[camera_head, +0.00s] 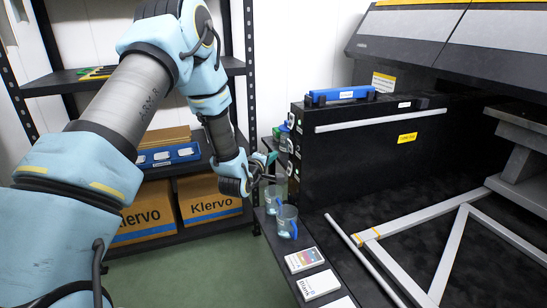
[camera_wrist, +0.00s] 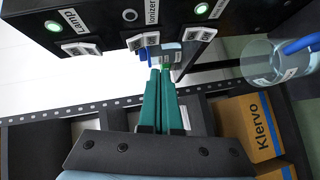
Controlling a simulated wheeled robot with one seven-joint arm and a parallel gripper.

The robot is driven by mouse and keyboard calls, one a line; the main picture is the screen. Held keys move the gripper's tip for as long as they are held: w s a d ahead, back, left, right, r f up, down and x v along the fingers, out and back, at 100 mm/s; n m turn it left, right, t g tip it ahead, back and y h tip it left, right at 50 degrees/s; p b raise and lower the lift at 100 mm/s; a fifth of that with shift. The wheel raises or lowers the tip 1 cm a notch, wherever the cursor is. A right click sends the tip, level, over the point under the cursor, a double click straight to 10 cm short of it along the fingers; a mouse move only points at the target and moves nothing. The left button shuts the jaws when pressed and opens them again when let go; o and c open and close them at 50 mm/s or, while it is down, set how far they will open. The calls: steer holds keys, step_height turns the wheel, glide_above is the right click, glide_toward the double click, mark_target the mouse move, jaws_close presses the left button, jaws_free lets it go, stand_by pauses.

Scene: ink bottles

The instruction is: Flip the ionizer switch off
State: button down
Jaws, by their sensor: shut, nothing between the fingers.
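The control panel is the dark end face of the black cabinet (camera_head: 297,150), and it fills the top of the wrist view. In the head view my gripper (camera_head: 268,160) is close to the panel; contact cannot be told.
Clear beakers with blue handles (camera_head: 287,222) stand near the shelf edge below my gripper. Labelled cards (camera_head: 304,259) lie nearer. A blue-labelled bottle (camera_wrist: 168,55) is just behind my fingertips. A rack with Klervo boxes (camera_head: 209,198) stands left. Metal bars (camera_head: 430,215) lie right.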

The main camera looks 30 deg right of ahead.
steer(key=f+b+v, duration=0.1)
steer(key=v, duration=0.7)
steer(key=shift+a+f, duration=0.2)
steer(key=w+a+r+m+g+y, duration=0.1)
steer(key=w+a+m+y, duration=0.15)
steer(key=a, duration=0.45)
steer(key=w+a+m+y, duration=0.1)
steer(key=w+a+y, duration=0.1)
steer(key=a+y, duration=0.35)
steer(key=s+a+r+m+g+y, duration=0.1)
steer(key=s+a, duration=0.1)
steer(key=a, duration=0.6)
steer(key=s+a+r+m+g+y, duration=0.1)
steer(key=s+a+g, duration=0.15)
steer(key=a, duration=0.45)
steer(key=s+a+r+m+g+y, duration=0.15)
steer(key=s+a+r+g, duration=0.25)
steer(key=s+a, duration=0.75)
step_height(320, 180, up, 12)
steer(key=d+p, duration=0.1)
steer(key=p, duration=1.1)
steer(key=shift+s+d+y+p, duration=0.15)
steer(key=shift+s+y+p, duration=0.2)
steer(key=shift+y, duration=0.1)
steer(key=shift+r, duration=0.1)
